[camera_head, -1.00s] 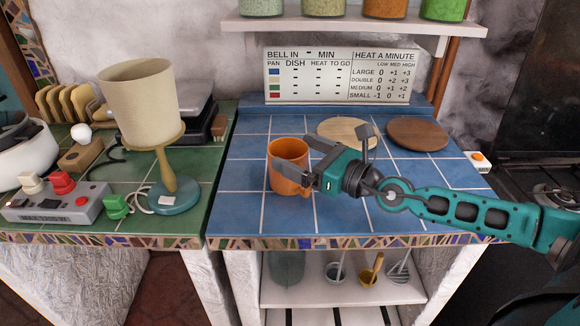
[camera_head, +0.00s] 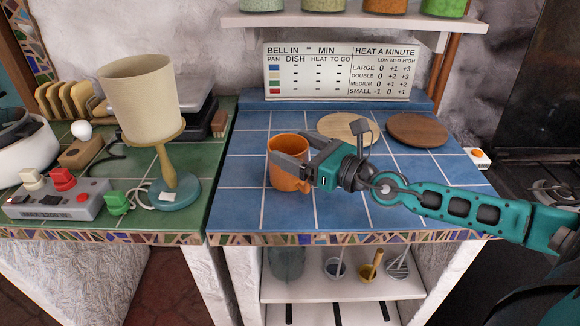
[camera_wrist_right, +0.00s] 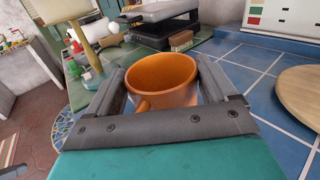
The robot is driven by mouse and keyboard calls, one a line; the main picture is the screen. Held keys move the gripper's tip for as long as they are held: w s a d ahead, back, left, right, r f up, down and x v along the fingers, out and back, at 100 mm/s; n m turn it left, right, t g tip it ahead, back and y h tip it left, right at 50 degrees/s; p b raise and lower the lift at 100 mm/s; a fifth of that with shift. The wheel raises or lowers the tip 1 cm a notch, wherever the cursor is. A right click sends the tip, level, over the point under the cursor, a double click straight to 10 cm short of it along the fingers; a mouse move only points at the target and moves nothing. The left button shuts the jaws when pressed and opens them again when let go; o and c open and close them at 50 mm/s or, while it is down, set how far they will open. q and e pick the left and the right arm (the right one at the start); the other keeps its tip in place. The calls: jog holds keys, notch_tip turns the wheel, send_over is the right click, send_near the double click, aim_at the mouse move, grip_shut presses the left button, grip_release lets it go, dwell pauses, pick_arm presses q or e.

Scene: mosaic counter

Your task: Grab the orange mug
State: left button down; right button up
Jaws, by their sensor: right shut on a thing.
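The orange mug (camera_head: 287,172) stands upright on the blue tiled counter (camera_head: 240,205), near its left side. My right gripper (camera_head: 290,160) reaches in from the right, with its fingers around the mug's body. In the right wrist view the mug (camera_wrist_right: 163,78) sits between the two grey fingers (camera_wrist_right: 160,88), one on each side, and its handle points toward the palm. The right gripper is shut on the mug. The mug's right side is partly hidden by the gripper in the head view. My left gripper is not in view.
Two round wooden boards, one light (camera_head: 347,128) and one brown (camera_head: 418,131), lie behind my right arm. A lamp (camera_head: 150,105) stands on the green counter at left. A sign (camera_head: 338,73) stands at the back. The front of the blue counter is clear.

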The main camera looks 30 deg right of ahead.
jog(key=c, duration=0.3)
jog(key=shift+c, duration=0.2)
jog(key=shift+r, duration=0.15)
